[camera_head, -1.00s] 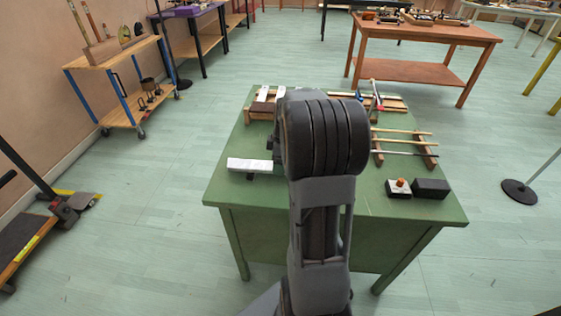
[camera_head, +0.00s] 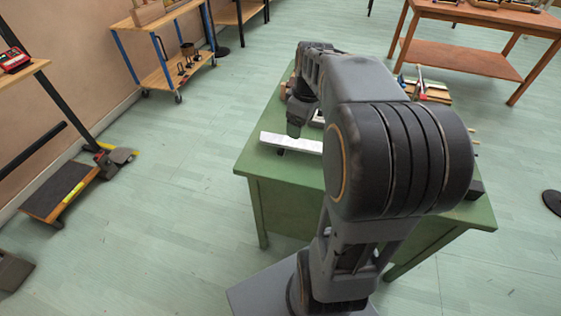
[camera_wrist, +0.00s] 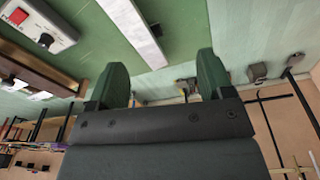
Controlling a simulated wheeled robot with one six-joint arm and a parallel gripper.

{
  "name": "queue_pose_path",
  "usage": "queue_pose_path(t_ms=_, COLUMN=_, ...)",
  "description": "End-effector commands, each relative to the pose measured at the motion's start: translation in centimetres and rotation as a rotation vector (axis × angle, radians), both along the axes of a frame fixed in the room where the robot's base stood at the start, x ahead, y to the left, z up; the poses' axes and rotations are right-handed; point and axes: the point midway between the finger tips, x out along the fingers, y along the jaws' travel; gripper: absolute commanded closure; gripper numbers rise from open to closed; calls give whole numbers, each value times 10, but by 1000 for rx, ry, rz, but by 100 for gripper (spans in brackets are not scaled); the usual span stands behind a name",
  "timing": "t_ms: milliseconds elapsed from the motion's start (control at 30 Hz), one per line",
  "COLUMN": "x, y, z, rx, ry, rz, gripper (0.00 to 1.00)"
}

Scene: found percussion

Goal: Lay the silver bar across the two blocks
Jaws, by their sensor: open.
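The silver bar (camera_head: 290,142) lies near the front left part of the green table (camera_head: 275,167). A small dark piece (camera_head: 281,151) shows under its near side; I cannot tell if it is one of the blocks. In the wrist view the bar (camera_wrist: 130,25) appears pale grey and runs from the top edge down towards the space between my fingers. My gripper (camera_wrist: 160,62) is open and empty, its fingers apart. In the head view my gripper (camera_head: 294,128) hangs close above the bar. Neither block is clearly seen; my arm hides much of the table.
In the wrist view a grey box with a red switch and black knob (camera_wrist: 42,22) lies left of the bar, beside a wooden strip (camera_wrist: 38,66) with white pieces. A brown table (camera_head: 455,50) stands behind. A wheeled shelf (camera_head: 165,75) stands back left. Open floor lies left of the table.

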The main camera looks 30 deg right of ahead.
Motion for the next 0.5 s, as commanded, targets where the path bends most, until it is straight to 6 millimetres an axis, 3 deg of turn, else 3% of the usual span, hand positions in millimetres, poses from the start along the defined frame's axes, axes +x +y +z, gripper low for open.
queue_pose_path(t_ms=33, x=-9, y=25, z=-2, rx=-4, ry=-13, rz=-52, gripper=26)
queue_pose_path(t_ms=200, x=-42, y=83, z=-17, rx=5, ry=-57, rz=-277, gripper=26)
queue_pose_path(t_ms=333, x=-66, y=111, z=-31, rx=26, ry=-90, rz=-416, gripper=26)
queue_pose_path(t_ms=500, x=-87, y=131, z=-45, rx=57, ry=-117, rz=-533, gripper=26)
